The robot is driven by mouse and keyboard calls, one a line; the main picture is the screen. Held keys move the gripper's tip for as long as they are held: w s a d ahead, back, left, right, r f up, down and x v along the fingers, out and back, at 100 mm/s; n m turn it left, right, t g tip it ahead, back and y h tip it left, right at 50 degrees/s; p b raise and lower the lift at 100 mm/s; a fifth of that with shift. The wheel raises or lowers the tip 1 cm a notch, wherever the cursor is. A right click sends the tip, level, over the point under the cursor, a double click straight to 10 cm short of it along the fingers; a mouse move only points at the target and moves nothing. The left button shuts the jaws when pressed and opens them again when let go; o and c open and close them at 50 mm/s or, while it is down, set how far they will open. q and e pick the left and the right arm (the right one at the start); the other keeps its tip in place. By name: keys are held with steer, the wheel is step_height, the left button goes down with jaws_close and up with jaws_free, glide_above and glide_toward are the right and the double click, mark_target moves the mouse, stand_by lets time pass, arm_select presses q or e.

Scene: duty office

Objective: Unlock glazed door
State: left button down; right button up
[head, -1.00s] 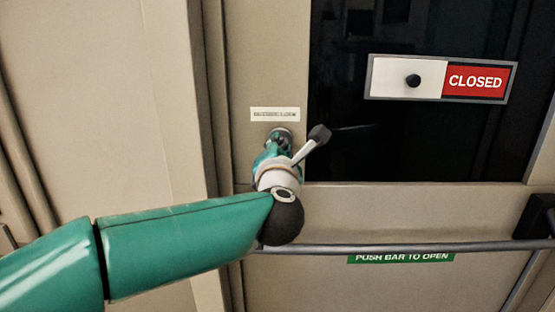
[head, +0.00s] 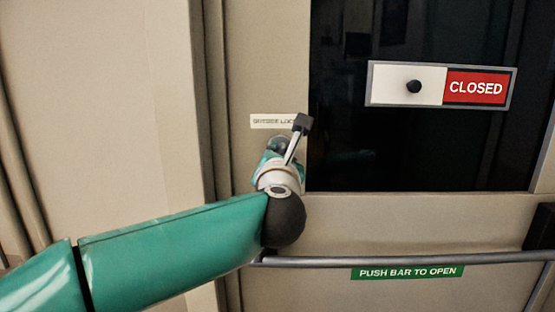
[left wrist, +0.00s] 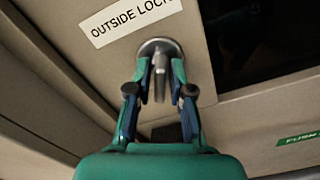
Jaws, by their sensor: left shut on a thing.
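The glazed door (head: 420,215) is beige with a dark glass pane (head: 360,130). A small round metal lock with a turn piece (left wrist: 160,62) sits on the door under a white label reading "OUTSIDE LOCK" (left wrist: 130,17); the label also shows in the head view (head: 268,121), partly covered by my wrist. My left gripper (left wrist: 160,85) is shut on the turn piece, one finger on each side of it. In the head view the left gripper (head: 276,150) is at the lock, which my wrist mostly hides. My right gripper is not in view.
A grey push bar (head: 400,260) crosses the door below my left wrist, with a green "PUSH BAR TO OPEN" sign (head: 407,272) under it. A slider sign on the glass shows red "CLOSED" (head: 476,87) beside a white plate with a black knob (head: 413,86). The door frame (head: 215,130) is at the left.

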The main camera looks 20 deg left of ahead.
arm_select(q)
steer(key=n+b, duration=0.1)
steer(key=f+n+b, duration=0.1)
steer(key=n+b, duration=0.1)
steer(key=shift+d, duration=0.1)
steer(key=shift+r+n+b, duration=0.2)
steer(key=shift+n+b, duration=0.65)
steer(key=shift+n, duration=0.25)
steer(key=shift+r, duration=0.1)
steer(key=c, duration=1.2)
jaws_free()
steer(key=shift+c, duration=0.2)
steer(key=shift+r, duration=0.15)
steer(key=b+v, duration=0.3)
steer(key=v, duration=0.6)
